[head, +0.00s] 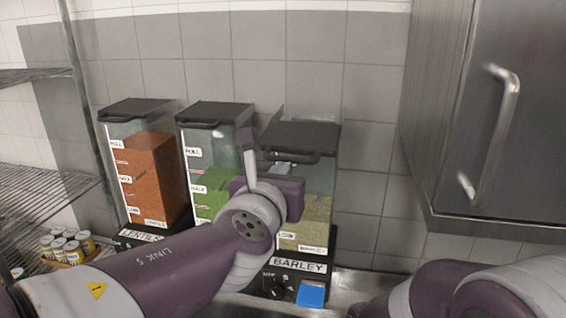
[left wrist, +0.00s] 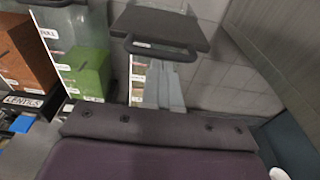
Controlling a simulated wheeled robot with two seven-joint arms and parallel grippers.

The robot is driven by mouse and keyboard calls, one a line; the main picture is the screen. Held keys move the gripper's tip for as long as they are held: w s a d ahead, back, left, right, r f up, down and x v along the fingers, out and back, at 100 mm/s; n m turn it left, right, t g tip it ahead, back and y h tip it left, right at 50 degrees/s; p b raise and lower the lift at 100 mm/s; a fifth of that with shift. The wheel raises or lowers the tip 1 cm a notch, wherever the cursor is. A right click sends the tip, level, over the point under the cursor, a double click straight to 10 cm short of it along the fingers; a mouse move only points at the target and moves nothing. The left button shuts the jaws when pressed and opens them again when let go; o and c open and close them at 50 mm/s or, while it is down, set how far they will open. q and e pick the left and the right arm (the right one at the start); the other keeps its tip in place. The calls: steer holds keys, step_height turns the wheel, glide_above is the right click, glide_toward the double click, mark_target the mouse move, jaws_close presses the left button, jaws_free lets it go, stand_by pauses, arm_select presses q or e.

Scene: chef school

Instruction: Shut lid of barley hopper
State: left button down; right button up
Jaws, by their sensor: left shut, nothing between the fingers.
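The barley hopper (head: 318,190) is the rightmost of three clear bins, part filled with pale grain and labelled BARLEY. Its dark lid (head: 302,136) sits at the top with a front handle (head: 290,157). Some clear wall shows behind the lid, so it looks out of line with the bin; I cannot tell how wide any gap is. In the left wrist view the lid (left wrist: 165,26) is just beyond my fingertips. My left gripper (head: 284,168) is shut and empty in front of the hopper, just below the handle; contact is unclear. My right gripper is out of view.
The lentils hopper (head: 153,170) and a green-filled hopper (head: 210,150) stand to the left, lids on. A steel cabinet (head: 505,120) hangs at right. A wire shelf (head: 40,195) and several cans (head: 68,245) are at left. A blue block (head: 311,294) lies below the barley label.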

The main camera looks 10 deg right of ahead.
arm_select(q)
steer(key=shift+w, duration=0.85)
steer(key=shift+s, duration=0.1)
